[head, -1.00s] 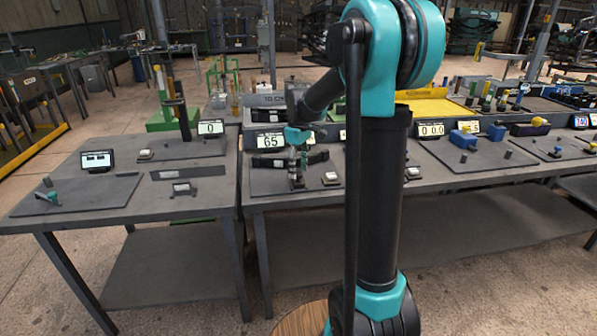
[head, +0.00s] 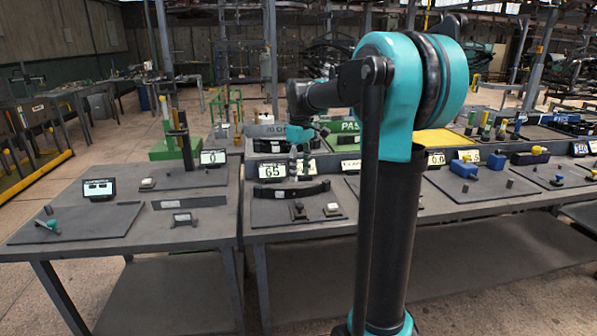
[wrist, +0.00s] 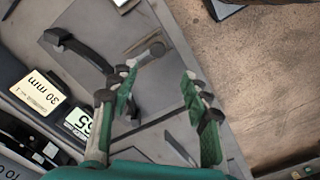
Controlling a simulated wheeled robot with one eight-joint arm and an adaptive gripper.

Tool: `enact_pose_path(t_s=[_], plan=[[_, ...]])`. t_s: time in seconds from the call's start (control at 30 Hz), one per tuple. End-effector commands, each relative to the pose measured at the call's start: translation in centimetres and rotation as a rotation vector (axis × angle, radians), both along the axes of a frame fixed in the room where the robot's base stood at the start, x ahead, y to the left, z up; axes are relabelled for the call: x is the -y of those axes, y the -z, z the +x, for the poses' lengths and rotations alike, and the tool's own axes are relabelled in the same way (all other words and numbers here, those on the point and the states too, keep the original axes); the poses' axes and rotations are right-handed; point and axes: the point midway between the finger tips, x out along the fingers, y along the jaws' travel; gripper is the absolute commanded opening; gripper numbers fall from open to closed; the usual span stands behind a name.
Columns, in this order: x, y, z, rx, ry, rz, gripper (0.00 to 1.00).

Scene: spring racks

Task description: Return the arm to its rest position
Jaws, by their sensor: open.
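My arm (head: 392,215) stands in front of the benches in the head view, with its forearm folded at the top and reaching away to the left. My gripper (head: 300,165) hangs above the middle bench, partly in front of the display reading 65 (head: 272,171). In the wrist view my gripper (wrist: 158,95) has its two green-padded fingers spread apart with nothing between them. Beneath them are the grey plate and a black curved bar (wrist: 80,50).
The middle bench holds the black bar (head: 290,191) and small blocks (head: 298,211). The left bench (head: 110,258) carries displays and small fixtures. Blue and yellow parts (head: 464,168) sit to the right of my arm. The air above the benches looks clear around my gripper.

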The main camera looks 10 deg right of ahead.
Motion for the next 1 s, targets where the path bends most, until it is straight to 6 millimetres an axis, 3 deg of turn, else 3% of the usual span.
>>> enact_pose_path(t_s=[0.17, 0.27, 0.5, 0.7, 0.83, 1.0], plan=[[0.5, 1.8, -1.9, 0.03, 0.064, 0.003, 0.47], [1.3, 4.6, -4.9, 0.077, 0.164, 0.012, 0.47], [3.0, 13.4, -15.0, 0.219, 0.475, 0.061, 0.47], [3.8, 19.3, -22.5, 0.311, 0.68, 0.116, 0.47], [4.0, 21.3, -25.2, 0.342, 0.753, 0.139, 0.47], [4.1, 21.9, -26.1, 0.353, 0.781, 0.149, 0.47]])
